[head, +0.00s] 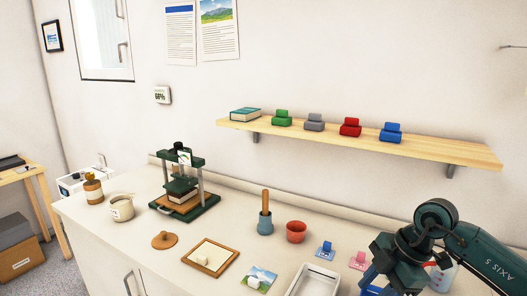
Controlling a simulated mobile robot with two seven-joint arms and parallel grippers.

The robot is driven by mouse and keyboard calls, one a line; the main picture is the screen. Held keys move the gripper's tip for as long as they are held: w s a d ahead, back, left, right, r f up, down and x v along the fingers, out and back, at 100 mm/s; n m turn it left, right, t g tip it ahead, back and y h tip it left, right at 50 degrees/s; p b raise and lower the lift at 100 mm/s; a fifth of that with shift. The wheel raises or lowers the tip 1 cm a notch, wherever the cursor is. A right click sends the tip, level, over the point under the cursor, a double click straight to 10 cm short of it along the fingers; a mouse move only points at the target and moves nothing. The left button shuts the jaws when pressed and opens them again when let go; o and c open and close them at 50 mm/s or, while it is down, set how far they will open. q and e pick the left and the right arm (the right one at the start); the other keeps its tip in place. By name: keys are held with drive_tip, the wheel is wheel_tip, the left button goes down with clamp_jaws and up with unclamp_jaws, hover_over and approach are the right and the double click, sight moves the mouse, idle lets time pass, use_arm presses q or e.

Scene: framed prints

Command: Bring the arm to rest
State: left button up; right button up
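My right arm comes in from the right edge. Its dark green wrist hangs over the right end of the counter (232,232), just right of a white tray (314,281). My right gripper (376,284) is low at the bottom edge. Blue parts show there beside the dark links, but its fingertips are not clear, so I cannot tell whether it is open or holds something. A pink stamp-like piece (358,261) is close to the wrist, and a red-and-white container (441,277) is partly hidden behind the arm. My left gripper is not in view.
A wall shelf (455,147) holds a book and green, grey, red and blue blocks. On the counter are a green press (181,208), a cork-framed board (210,257), a picture card (261,278), a terracotta pot (296,232) and a blue stamp-like piece (325,251).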

drive_tip(key=s+a+r+n+t+y, duration=0.1)
drive_tip(key=a+r+n+y, duration=0.1)
drive_tip(key=a+y, duration=0.45)
drive_tip(key=s+a+r+n+y, duration=0.1)
drive_tip(key=s+a+r+y, duration=0.15)
drive_tip(key=a, duration=0.65)
wheel_tip(320, 180, up, 8)
drive_tip(key=w+m+t+y, duration=0.2)
drive_tip(key=m+t+y, duration=0.3)
drive_tip(key=t, duration=0.5)
drive_tip(key=s+d+f+m+t+h, duration=0.1)
drive_tip(key=d+f+m+t+h, duration=0.3)
drive_tip(key=d+f+m+h, duration=1.15)
drive_tip(key=s+f+g+h, duration=0.1)
drive_tip(key=s+f+g, duration=0.5)
drive_tip(key=s, duration=0.5)
drive_tip(key=s+f+g+h, duration=0.2)
drive_tip(key=s+f+g, duration=0.4)
drive_tip(key=s, duration=0.4)
drive_tip(key=w+a+f+t+y, duration=0.3)
drive_tip(key=w+a+f+t, duration=0.2)
drive_tip(key=w+a+t, duration=0.1)
drive_tip(key=shift+a+f+t, duration=0.35)
drive_tip(key=shift+a+t, duration=0.05)
drive_tip(key=shift+a, duration=0.2)
